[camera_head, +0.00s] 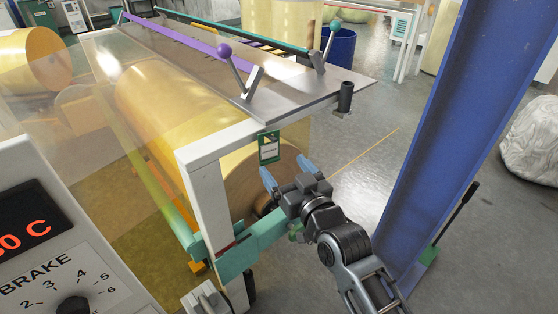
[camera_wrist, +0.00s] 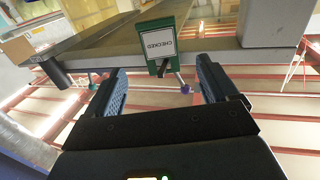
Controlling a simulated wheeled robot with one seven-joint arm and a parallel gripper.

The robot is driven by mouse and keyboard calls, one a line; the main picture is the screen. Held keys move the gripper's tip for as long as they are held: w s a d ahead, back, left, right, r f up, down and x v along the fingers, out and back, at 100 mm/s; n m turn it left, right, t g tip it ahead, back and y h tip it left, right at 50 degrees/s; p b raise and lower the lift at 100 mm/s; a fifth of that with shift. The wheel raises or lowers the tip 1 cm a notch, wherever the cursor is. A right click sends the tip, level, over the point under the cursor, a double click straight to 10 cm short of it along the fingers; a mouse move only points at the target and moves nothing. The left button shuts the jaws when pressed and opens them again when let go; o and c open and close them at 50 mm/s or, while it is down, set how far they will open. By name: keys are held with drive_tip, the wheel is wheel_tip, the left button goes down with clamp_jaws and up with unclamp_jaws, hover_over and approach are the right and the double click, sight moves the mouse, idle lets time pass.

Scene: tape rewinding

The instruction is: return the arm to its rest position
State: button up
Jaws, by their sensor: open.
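My gripper (camera_head: 287,172) is in the middle of the head view, at the near right end of the rewinding machine. Its two blue fingers are spread apart, with nothing seen between them. In the wrist view my gripper (camera_wrist: 158,75) is also open. A green tag (camera_head: 269,147) with a pale face hangs at the machine's frame, just beyond the fingertips. In the wrist view the tag (camera_wrist: 160,42) appears upside down and reads "CHECKED"; it lies beyond the gap between the fingers. I cannot tell the exact gap between the fingertips and the tag.
The white frame post (camera_head: 208,205) and a large yellow roll (camera_head: 170,110) stand left of my gripper. A blue column (camera_head: 450,130) rises at the right. A control panel (camera_head: 65,250) marked "BRAKE" fills the lower left. Grey floor (camera_head: 365,150) lies open between machine and column.

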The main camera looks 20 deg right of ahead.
drive_tip(key=s+d+f+g, duration=0.1)
drive_tip(key=s+f, duration=0.2)
drive_tip(key=s, duration=1)
drive_tip(key=s+d+f+g, duration=0.1)
drive_tip(key=s+f, duration=0.2)
drive_tip(key=s, duration=1)
drive_tip(key=s+r, duration=0.4)
drive_tip(key=s, duration=0.5)
drive_tip(key=s+a+r+g+h, duration=0.1)
drive_tip(key=s+r, duration=0.3)
drive_tip(key=s, duration=0.5)
drive_tip(key=shift+s+a+r+m, duration=0.15)
drive_tip(key=shift+s+r+m, duration=0.1)
drive_tip(key=shift+s+m, duration=0.1)
